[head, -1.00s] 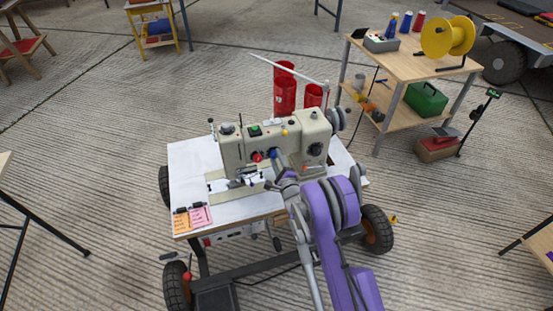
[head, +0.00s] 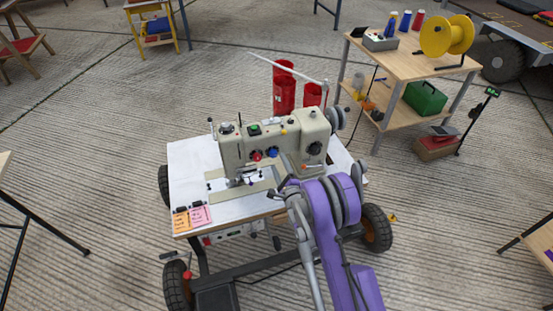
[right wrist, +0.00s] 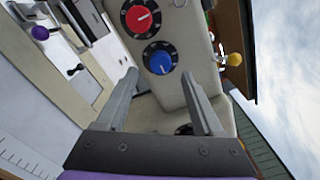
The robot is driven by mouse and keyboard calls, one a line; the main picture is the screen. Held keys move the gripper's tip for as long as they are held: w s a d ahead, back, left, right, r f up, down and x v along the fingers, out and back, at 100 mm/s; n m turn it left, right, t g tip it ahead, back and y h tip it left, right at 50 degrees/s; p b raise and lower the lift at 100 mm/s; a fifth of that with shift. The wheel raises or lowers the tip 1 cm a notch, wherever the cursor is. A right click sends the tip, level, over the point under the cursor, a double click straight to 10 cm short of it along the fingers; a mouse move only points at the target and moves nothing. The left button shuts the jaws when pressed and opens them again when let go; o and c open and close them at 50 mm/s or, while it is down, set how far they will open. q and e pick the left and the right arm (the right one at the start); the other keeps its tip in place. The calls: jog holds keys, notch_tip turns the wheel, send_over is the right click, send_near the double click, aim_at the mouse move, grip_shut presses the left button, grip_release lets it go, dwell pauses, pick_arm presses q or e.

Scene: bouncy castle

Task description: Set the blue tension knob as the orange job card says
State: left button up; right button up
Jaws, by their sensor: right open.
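The blue tension knob (head: 273,153) is on the front of the cream sewing machine (head: 235,150), right of a red knob (head: 256,155). In the right wrist view the blue knob (right wrist: 158,59) sits in a black numbered dial; its exact setting is too small to read. My right gripper (head: 284,166) is open and empty, just in front of the machine. In the wrist view its fingertips (right wrist: 160,82) are spread with the blue knob beyond them, apart from it. The orange job card (head: 181,222) lies at the table's front left corner; its writing is too small to read. My left gripper is out of view.
A pink card (head: 200,214) lies beside the orange one. A black knob (head: 314,149) is on the machine's right part. Red thread cones (head: 284,92) stand behind it. A wooden side table (head: 400,70) stands at the back right. The white tabletop's left part is clear.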

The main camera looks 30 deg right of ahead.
jog(key=v, duration=0.7)
jog(key=shift+b, duration=0.4)
